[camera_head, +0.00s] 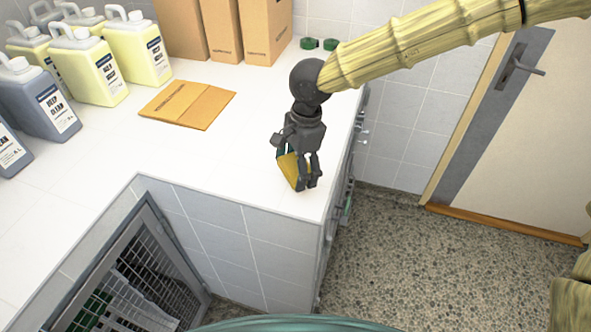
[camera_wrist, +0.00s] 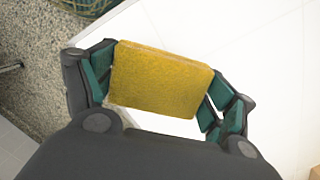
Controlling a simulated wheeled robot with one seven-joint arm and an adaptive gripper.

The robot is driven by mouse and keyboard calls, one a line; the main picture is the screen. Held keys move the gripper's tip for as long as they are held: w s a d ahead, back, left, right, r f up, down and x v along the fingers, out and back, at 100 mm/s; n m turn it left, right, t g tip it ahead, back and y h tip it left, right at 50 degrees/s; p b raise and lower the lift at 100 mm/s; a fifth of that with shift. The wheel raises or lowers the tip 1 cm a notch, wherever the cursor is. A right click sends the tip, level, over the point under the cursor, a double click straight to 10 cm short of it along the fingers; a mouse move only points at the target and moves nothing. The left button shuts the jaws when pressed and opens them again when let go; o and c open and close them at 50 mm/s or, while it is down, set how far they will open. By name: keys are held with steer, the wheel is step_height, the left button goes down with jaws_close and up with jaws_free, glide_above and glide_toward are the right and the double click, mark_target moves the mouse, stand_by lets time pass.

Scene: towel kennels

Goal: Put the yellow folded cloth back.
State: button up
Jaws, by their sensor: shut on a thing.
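The yellow folded cloth (camera_wrist: 160,80) is between the two fingers of my gripper (camera_wrist: 158,88) in the wrist view, with the green finger pads at its two ends. In the head view, my gripper (camera_head: 306,182) points down at the white counter near its front right corner. The cloth (camera_head: 291,168) shows there partly, hidden behind the dark fingers. My gripper is shut on the cloth. I cannot tell whether the cloth touches the counter top.
The white counter (camera_head: 235,125) holds a flat brown cardboard piece (camera_head: 188,104), several jugs (camera_head: 136,50) at the left and upright cardboard boxes (camera_head: 240,25) at the back. Green round items (camera_head: 318,44) lie behind my gripper. A barred kennel door (camera_head: 140,275) is below. A door (camera_head: 520,120) stands at the right.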

mark_target(295, 174)
steer(key=shift+w, duration=0.35)
steer(key=shift+w+f+p, duration=0.15)
steer(key=shift+f+p, duration=0.05)
steer(key=shift+p, duration=0.15)
steer(key=shift+f+p, duration=0.45)
steer(key=shift+f, duration=1.15)
steer(key=shift+f+p, duration=0.3)
steer(key=shift+f, duration=0.25)
steer(key=o, duration=1.2)
steer(key=r+b, duration=0.1)
steer(key=r, duration=0.3)
steer(key=d+r+b, duration=0.1)
steer(key=r, duration=0.8)
steer(key=shift+w+d+b, duration=0.25)
steer(key=shift+w+b, duration=0.1)
steer(key=shift+b, duration=0.05)
